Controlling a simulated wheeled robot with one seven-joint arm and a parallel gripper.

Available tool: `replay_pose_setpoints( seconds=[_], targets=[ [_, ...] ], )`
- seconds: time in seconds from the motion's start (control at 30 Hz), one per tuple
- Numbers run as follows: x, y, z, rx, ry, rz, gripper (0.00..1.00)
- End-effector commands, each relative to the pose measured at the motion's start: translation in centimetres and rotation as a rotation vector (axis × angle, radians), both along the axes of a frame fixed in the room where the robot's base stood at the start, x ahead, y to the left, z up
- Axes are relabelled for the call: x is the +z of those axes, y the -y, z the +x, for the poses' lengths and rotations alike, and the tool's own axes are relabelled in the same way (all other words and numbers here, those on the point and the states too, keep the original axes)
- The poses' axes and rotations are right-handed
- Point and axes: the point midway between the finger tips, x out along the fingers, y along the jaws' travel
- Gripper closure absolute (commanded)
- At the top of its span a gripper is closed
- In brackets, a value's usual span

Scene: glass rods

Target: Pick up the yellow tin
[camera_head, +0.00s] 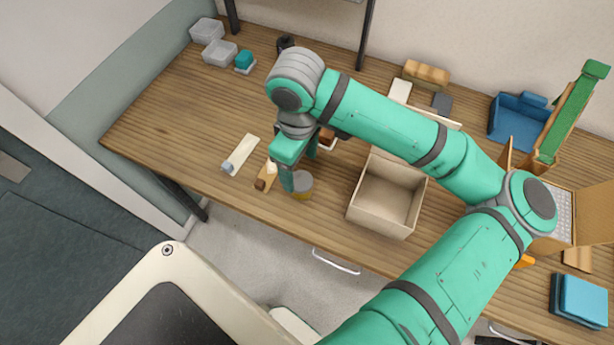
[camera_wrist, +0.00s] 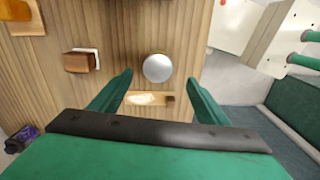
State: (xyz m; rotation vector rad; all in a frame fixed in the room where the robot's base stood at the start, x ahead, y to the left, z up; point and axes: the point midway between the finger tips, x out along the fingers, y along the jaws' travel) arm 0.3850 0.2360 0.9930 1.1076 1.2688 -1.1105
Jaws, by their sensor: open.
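The yellow tin (camera_head: 303,194) stands upright near the front edge of the wooden table, with a grey top and a yellow band showing low on its side. In the wrist view its round silver top (camera_wrist: 157,68) shows just beyond the gap between my fingertips. My gripper (camera_head: 298,168) is open and points down, with one finger overlapping the tin's left side in the head view. In the wrist view, nothing is held between the fingers of my gripper (camera_wrist: 158,80). The height of the fingertips relative to the tin is hard to tell.
A small wooden piece with a pale top (camera_wrist: 150,99) lies close beside the tin. A brown block (camera_wrist: 78,62) stands farther off. An open cardboard box (camera_head: 386,198) is to the right, and a pale board (camera_head: 240,155) lies to the left. The table's front edge is close.

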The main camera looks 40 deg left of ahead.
Motion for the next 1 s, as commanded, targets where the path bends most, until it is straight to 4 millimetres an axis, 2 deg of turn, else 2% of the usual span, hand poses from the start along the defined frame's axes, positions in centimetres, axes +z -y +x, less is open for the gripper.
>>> replay_pose_setpoints(
  seconds=[0.2, 0.47, 0.73, 1.0],
  targets=[
    [-3.2, 0.0, 0.0, -0.001, -0.002, 0.001, 0.31],
    [-5.0, -0.1, 0.0, 0.001, 0.0, 0.001, 0.31],
    [-8.6, -0.3, 0.3, -0.001, -0.002, 0.001, 0.31],
    [-9.7, -0.3, 0.4, 0.0, 0.0, 0.002, 0.31]
  ],
)
